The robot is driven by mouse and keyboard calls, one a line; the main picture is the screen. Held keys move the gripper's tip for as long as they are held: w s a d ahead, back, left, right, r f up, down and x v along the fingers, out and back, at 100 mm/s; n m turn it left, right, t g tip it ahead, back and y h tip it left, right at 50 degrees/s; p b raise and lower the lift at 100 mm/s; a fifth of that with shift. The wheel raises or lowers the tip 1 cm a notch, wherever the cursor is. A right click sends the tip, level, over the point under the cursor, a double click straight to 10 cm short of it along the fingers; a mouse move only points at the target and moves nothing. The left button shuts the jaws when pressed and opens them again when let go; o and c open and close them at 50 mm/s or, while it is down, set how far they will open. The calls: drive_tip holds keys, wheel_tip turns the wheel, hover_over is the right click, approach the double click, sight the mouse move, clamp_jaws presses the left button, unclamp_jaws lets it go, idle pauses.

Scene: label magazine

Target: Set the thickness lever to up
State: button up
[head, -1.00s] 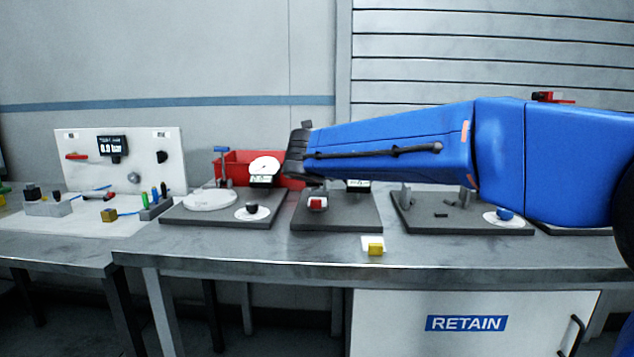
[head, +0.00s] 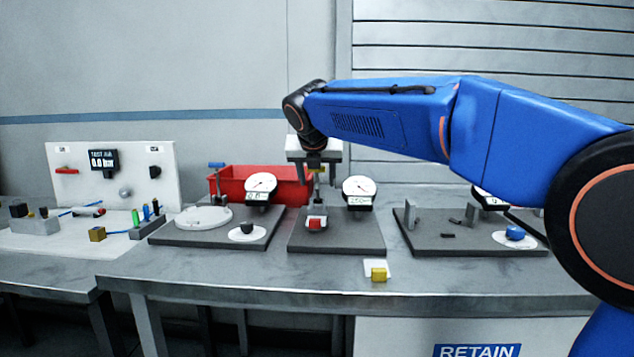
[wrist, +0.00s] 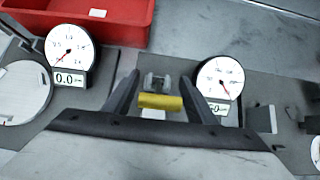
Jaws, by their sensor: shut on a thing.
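The thickness lever shows in the wrist view as a yellow cylindrical handle (wrist: 160,102) on a grey mount, between my fingers. In the head view its thin stem (head: 317,190) rises from the middle grey plate, mostly hidden behind my gripper (head: 318,177). My gripper points down and is shut on the yellow handle, with one finger on each side, as the wrist view also shows (wrist: 160,96). The dial gauge (head: 359,190) of this station stands just right of the lever, and it also shows in the wrist view (wrist: 220,78).
A red bin (head: 285,180) stands behind the lever. The left station has another gauge (head: 260,186) and a blue-topped post. A yellow block (head: 378,274) lies near the table edge.

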drive_tip(key=shift+w+r, duration=0.15)
drive_tip(key=shift+w, duration=0.4)
drive_tip(key=shift+w+r, duration=0.15)
drive_tip(key=shift+w, duration=0.35)
drive_tip(key=shift+f, duration=0.25)
drive_tip(key=o, duration=1.5)
drive_tip(key=v, duration=1.7)
drive_tip(key=shift+s+d+r, duration=0.1)
drive_tip(key=shift+r, duration=0.2)
